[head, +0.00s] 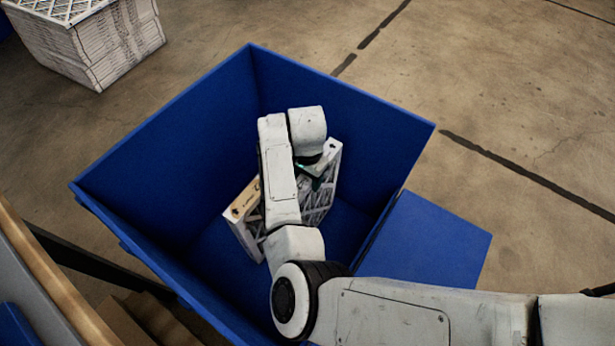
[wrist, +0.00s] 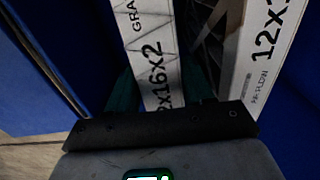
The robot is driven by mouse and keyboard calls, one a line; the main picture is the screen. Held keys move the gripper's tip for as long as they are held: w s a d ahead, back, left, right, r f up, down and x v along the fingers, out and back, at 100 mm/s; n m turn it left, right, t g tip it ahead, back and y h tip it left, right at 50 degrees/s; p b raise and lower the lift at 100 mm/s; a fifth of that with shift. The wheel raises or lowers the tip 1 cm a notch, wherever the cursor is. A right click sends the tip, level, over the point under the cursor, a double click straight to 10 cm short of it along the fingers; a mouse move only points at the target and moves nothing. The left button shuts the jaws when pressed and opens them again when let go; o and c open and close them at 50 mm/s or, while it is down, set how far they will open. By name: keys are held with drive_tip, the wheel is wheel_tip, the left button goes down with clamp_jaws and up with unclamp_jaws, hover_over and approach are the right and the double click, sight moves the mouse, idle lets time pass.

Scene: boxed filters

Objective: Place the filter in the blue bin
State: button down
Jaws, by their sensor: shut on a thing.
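The blue bin (head: 350,110) stands open on the floor, and my arm reaches down into it. My gripper (head: 313,174) is mostly hidden by my wrist. In the wrist view, my gripper (wrist: 158,90) is shut on the printed white edge of a filter (wrist: 150,45), with a teal finger on each side. In the head view, a white-framed filter (head: 318,205) with lattice shows by the fingers, tilted inside the bin walls. Another filter (head: 242,205) with a tan edge shows left of my arm. A second printed edge (wrist: 258,65) is close on the right in the wrist view. Their undersides are hidden.
A stack of white filters (head: 105,45) stands on the floor at the upper left. A blue panel (head: 430,250) adjoins the bin's right side. A wood-edged table (head: 45,275) is at the lower left. The concrete floor at the upper right is clear.

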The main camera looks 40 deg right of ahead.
drive_tip(key=shift+c, duration=2.1)
unclamp_jaws()
drive_tip(key=shift+f, duration=0.1)
wheel_tip(320, 180, up, 12)
drive_tip(key=p, duration=0.3)
drive_tip(key=shift+r+p, duration=0.2)
drive_tip(key=shift+p, duration=0.15)
drive_tip(key=shift+d, duration=0.15)
drive_tip(key=s+d+r+n+t+h, duration=0.1)
drive_tip(key=s+d+n+h, duration=0.35)
drive_tip(key=s+d, duration=0.65)
drive_tip(key=s+a+f+n+y, duration=0.2)
drive_tip(key=s+a+n, duration=0.2)
drive_tip(key=s+a, duration=0.2)
drive_tip(key=s+a+f+n+y, duration=0.2)
drive_tip(key=s+a+n, duration=0.3)
drive_tip(key=s, duration=0.5)
drive_tip(key=shift+s+a+f, duration=0.15)
drive_tip(key=shift+a+f, duration=0.2)
drive_tip(key=shift+f, duration=0.25)
